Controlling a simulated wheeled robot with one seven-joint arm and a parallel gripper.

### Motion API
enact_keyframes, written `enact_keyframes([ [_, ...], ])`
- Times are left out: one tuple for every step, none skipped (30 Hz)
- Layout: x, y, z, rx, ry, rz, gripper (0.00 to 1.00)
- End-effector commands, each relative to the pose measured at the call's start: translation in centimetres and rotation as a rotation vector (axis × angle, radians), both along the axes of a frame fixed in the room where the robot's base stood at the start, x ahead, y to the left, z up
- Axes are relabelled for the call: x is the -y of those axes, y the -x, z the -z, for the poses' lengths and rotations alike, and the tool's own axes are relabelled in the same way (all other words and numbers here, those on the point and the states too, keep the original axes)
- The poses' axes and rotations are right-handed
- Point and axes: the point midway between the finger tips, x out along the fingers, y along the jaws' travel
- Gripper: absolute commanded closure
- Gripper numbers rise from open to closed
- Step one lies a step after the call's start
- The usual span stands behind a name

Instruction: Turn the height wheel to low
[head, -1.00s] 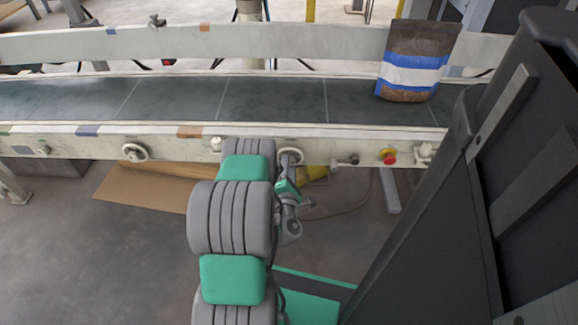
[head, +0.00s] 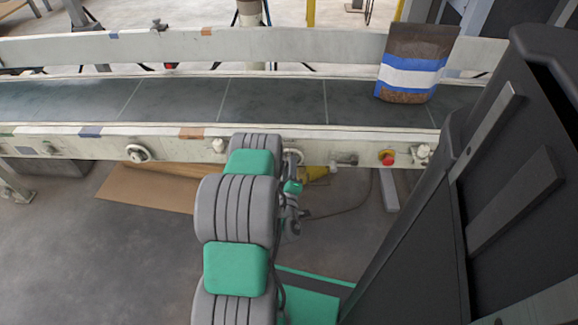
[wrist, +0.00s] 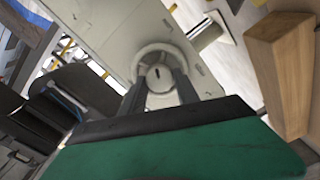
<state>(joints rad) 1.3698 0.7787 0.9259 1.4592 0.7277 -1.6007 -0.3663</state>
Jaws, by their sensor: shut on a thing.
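A pale round handwheel (wrist: 155,66) sits on the side of the conveyor frame and fills the middle of the wrist view. My gripper (wrist: 160,82) is shut on it, one dark finger on each side of its rim. In the head view only the right edge of this wheel (head: 297,154) shows beside my arm. The fingertips are hidden there. A second handwheel (head: 138,153) stands free further left on the same rail. I cannot read a height scale or low mark.
The conveyor belt (head: 275,98) carries a brown, blue and white bag (head: 412,65) at the right. A brown sheet (head: 150,187) lies below the rail.

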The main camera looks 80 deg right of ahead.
Motion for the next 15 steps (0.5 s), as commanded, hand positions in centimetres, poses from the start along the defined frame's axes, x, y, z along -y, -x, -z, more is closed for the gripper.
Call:
enact_keyframes([
  [0.0,0.06,-0.08,0.041,-0.011,0.001,1.0],
  [-0.01,0.06,-0.08,0.068,-0.017,0.001,1.0],
  [-0.02,0.06,-0.09,0.104,-0.025,0.001,1.0],
  [-0.02,0.07,-0.1,0.131,-0.031,0.001,1.0],
  [-0.01,0.07,-0.11,0.159,-0.037,0.001,1.0],
  [0.0,0.08,-0.12,0.195,-0.045,0.002,1.0],
  [0.0,0.09,-0.1,0.222,-0.051,0.002,1.0],
  [0.0,0.1,-0.1,0.248,-0.057,0.002,1.0],
  [0.0,0.11,-0.09,0.28,-0.064,0.002,1.0],
  [0.0,0.11,-0.1,0.303,-0.069,0.003,1.0],
  [0.01,0.12,-0.1,0.328,-0.075,0.003,1.0],
  [0.02,0.12,-0.11,0.356,-0.081,0.003,1.0],
  [0.03,0.13,-0.11,0.376,-0.086,0.003,1.0],
  [0.03,0.14,-0.1,0.397,-0.09,0.003,1.0],
  [0.03,0.14,-0.1,0.421,-0.096,0.003,1.0],
])
